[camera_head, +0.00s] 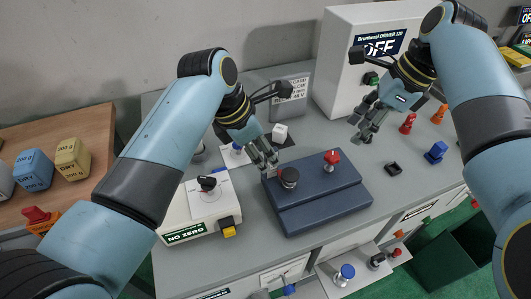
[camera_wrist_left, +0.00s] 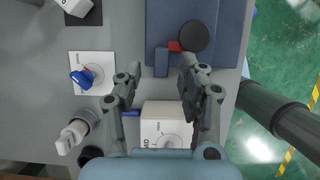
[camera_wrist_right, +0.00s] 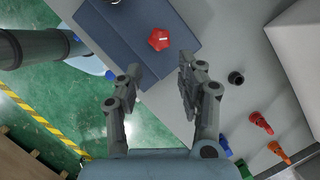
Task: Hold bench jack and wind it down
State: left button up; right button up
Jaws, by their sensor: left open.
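A dark blue two-level block (camera_head: 325,207), probably the bench jack, sits near the bench's front edge. It bears a black round knob (camera_head: 289,177) and a red knob (camera_head: 332,158). My left gripper (camera_head: 265,158) is open and empty over the block's back left corner. In the left wrist view the black knob (camera_wrist_left: 195,38) lies beyond its right finger, with a red piece beside it. My right gripper (camera_head: 364,125) is open and empty, raised behind and right of the block. In the right wrist view the red knob (camera_wrist_right: 158,39) lies ahead of its fingers.
A white box with a black knob (camera_head: 208,183) stands left of the block. A large white cabinet reading OFF (camera_head: 340,75) stands behind. Red and orange pegs (camera_head: 407,124) and a blue part (camera_head: 436,152) stand at right. A side table (camera_head: 90,125) is at far left.

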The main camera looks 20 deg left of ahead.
pick_arm(q)
jog(key=shift+x, duration=0.9)
jog(key=shift+c, duration=0.2)
grip_shut()
dwell(0.6)
